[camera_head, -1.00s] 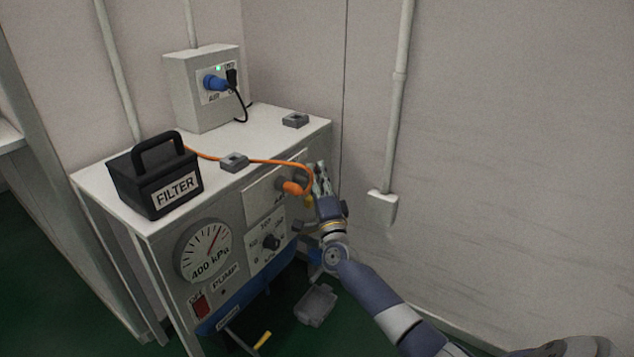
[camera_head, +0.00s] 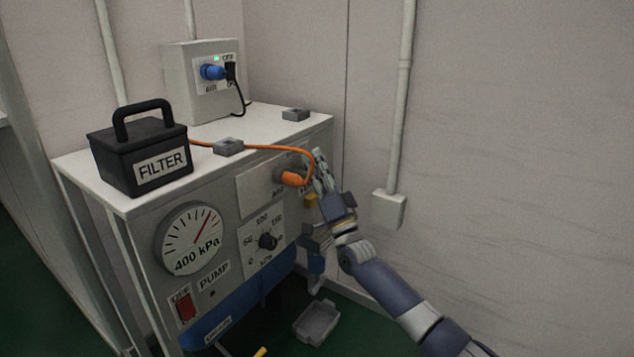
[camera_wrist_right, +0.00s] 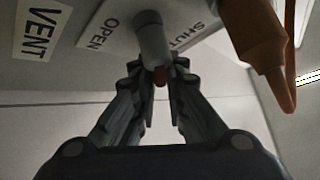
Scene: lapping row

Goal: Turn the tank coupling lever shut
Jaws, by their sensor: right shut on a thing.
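The tank coupling lever shows in the right wrist view as a grey post (camera_wrist_right: 152,38) with a red end. It stands between the OPEN label (camera_wrist_right: 103,29) on the left and the SHUT label (camera_wrist_right: 187,36) on the right. My right gripper (camera_wrist_right: 160,72) is shut on the lever, its fingers on both sides of the red end. In the head view, my right gripper (camera_head: 314,168) is at the far right end of the pump cabinet (camera_head: 226,279), beside the orange hose plug (camera_head: 293,178). The lever is hidden there. My left gripper is out of view.
The orange hose (camera_head: 262,148) runs over the cabinet top past a grey clip (camera_head: 228,147) to the black filter box (camera_head: 140,150). A wall conduit box (camera_head: 388,210) is right of my gripper. A grey tray (camera_head: 317,322) lies on the floor below.

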